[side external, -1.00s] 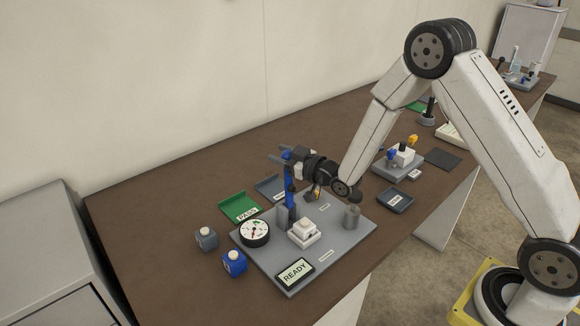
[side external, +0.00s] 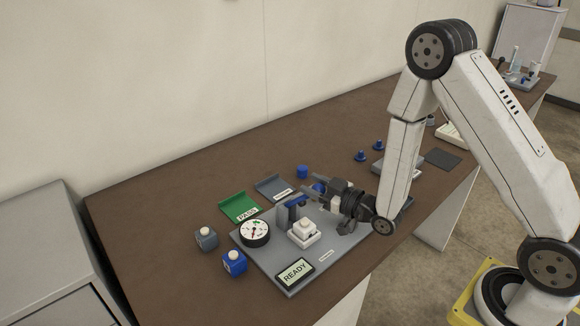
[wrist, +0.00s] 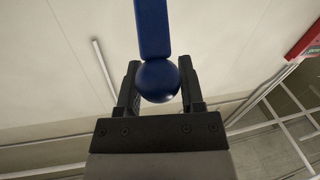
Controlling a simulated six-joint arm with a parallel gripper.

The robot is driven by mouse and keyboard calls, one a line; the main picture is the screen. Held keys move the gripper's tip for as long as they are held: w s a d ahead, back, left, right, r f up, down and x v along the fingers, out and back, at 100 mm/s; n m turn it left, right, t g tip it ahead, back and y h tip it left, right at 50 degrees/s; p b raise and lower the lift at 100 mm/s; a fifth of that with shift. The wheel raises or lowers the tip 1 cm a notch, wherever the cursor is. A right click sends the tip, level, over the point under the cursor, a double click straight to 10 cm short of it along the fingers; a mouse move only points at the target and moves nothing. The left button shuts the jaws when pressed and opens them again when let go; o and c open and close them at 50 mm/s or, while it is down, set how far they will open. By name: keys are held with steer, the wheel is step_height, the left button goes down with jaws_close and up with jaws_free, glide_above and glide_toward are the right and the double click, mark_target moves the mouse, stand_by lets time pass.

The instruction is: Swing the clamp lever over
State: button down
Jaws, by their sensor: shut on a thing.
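The blue clamp lever (side external: 296,201) lies low, close to level, above its grey bracket (side external: 283,216) on the grey base plate (side external: 262,268) in the side external view. My gripper (side external: 318,187) is at the lever's end. In the wrist view, the fingers of my gripper (wrist: 158,88) are shut on the lever's round blue knob (wrist: 158,82). The blue lever arm (wrist: 153,30) runs away from the knob to the top of that view. Part of the lever and the right side of the plate are hidden by my gripper and wrist.
On the plate are a round dial (side external: 255,233), a white block (side external: 304,231) and a READY display (side external: 295,273). A green PASS tray (side external: 240,206) and a grey tray (side external: 274,188) stand behind.

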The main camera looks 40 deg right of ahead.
steer(key=s+f, duration=0.3)
steer(key=f, duration=0.1)
steer(key=shift+s, duration=0.4)
steer(key=c, duration=1.3)
jaws_free()
steer(key=shift+s+f, duration=0.15)
steer(key=shift+f, duration=0.15)
steer(key=o, duration=1.1)
steer(key=shift+r, duration=0.1)
steer(key=shift+c, duration=0.2)
steer(key=shift+r, duration=0.1)
steer(key=w+r, duration=0.4)
steer(key=w, duration=0.1)
steer(key=w+r, duration=0.2)
steer(key=shift+w, duration=0.25)
steer(key=d+x, duration=0.1)
steer(key=x, duration=0.7)
steer(key=shift+w+d+r, duration=0.35)
steer(key=shift+w+r, duration=0.05)
steer(key=shift+w, duration=0.05)
